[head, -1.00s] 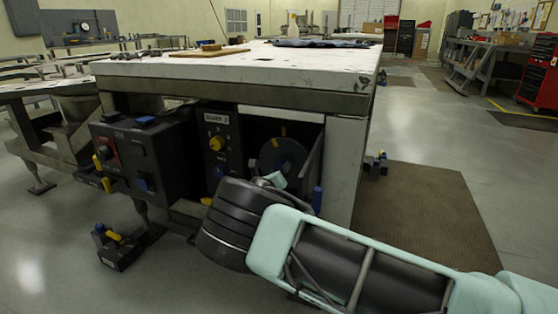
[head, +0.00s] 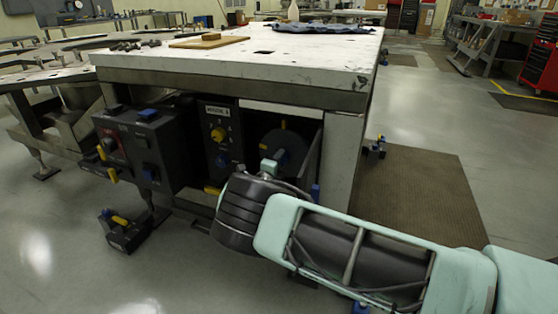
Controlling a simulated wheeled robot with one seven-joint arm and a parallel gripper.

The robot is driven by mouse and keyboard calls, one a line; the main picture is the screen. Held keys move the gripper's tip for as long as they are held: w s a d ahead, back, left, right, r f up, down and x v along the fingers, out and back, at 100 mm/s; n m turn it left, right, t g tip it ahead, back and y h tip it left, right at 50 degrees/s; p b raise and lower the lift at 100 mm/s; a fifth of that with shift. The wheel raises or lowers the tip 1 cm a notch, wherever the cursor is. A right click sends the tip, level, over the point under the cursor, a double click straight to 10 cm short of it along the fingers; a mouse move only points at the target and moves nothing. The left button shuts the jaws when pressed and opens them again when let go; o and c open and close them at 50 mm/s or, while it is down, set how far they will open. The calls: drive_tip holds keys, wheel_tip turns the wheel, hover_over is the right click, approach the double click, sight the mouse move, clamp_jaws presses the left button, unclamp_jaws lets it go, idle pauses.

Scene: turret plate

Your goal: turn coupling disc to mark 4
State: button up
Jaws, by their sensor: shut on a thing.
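The coupling disc (head: 289,136) is a dark round plate in the open bay under the white-topped table. Its upper part shows, and its lower part is hidden behind my wrist. A small blue part (head: 282,157) shows at its middle. My gripper (head: 269,167) reaches into the bay from the lower right, in front of the disc's lower left. Only a teal piece of the gripper shows above the dark wrist. The gripper is shut on the disc, though the wrist hides the contact. The mark numbers on the disc are too small to read.
A dark control box (head: 140,150) hangs further left. A blue post (head: 315,192) and the table leg (head: 341,160) bound the bay at right.

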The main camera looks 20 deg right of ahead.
drive_tip(key=shift+n, duration=1.1)
drive_tip(key=shift+f, duration=0.1)
drive_tip(key=o, duration=1.4)
drive_tip(key=p+v, duration=0.2)
drive_tip(key=v, duration=1.5)
drive_tip(key=shift+s+a+p, duration=0.2)
drive_tip(key=shift+p, duration=0.1)
